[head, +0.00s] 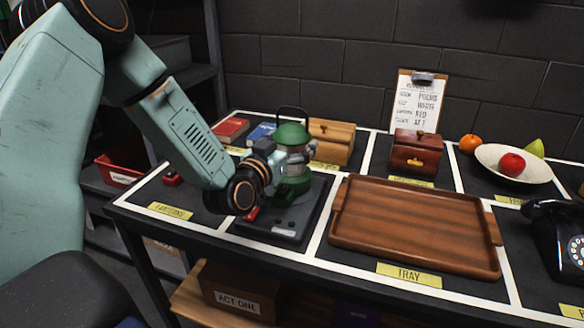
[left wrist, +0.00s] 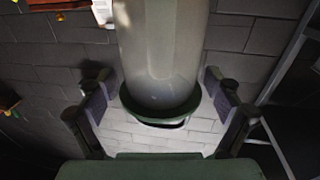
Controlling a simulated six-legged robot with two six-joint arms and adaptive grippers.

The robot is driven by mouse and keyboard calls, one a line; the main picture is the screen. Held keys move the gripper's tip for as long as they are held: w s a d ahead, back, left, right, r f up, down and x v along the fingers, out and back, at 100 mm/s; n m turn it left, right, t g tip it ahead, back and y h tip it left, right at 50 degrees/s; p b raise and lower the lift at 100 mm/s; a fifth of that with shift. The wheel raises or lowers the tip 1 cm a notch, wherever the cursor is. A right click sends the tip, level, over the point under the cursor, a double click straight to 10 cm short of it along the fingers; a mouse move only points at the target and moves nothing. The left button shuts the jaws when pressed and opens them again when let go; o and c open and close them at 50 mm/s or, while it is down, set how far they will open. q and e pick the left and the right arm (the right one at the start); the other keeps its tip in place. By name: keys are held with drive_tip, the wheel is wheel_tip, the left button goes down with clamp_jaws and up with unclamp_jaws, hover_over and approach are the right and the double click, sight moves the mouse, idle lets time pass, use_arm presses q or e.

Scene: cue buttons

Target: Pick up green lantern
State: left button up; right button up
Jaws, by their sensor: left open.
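The green lantern (head: 294,134) stands upright at the left of the table, on or just over a dark button panel (head: 287,233). It has a green cap, a clear glass middle, a green base and a dark handle. My left gripper (head: 271,155) is beside it at glass height, reaching in from the left. In the left wrist view, the lantern's glass (left wrist: 163,50) lies between the two open fingers of the left gripper (left wrist: 160,100), with a gap on each side. My wrist hides part of the lantern and panel. My right gripper is not in view.
A wooden tray (head: 415,260) lies right of the panel. Behind are a wooden box (head: 333,143), a dark red box (head: 415,155) and a clipboard (head: 413,100). A fruit bowl (head: 513,158) and black telephone (head: 562,240) are at the right.

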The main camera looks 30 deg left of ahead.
use_arm(q)
drive_tip(key=shift+w, duration=0.3)
drive_tip(key=shift+a+f, duration=0.15)
drive_tip(key=shift+a, duration=0.05)
drive_tip(key=shift+c, duration=0.5)
drive_tip(key=shift+d, duration=0.2)
drive_tip(key=c, duration=0.5)
drive_tip(key=shift+a, duration=0.1)
drive_tip(key=c, duration=1.1)
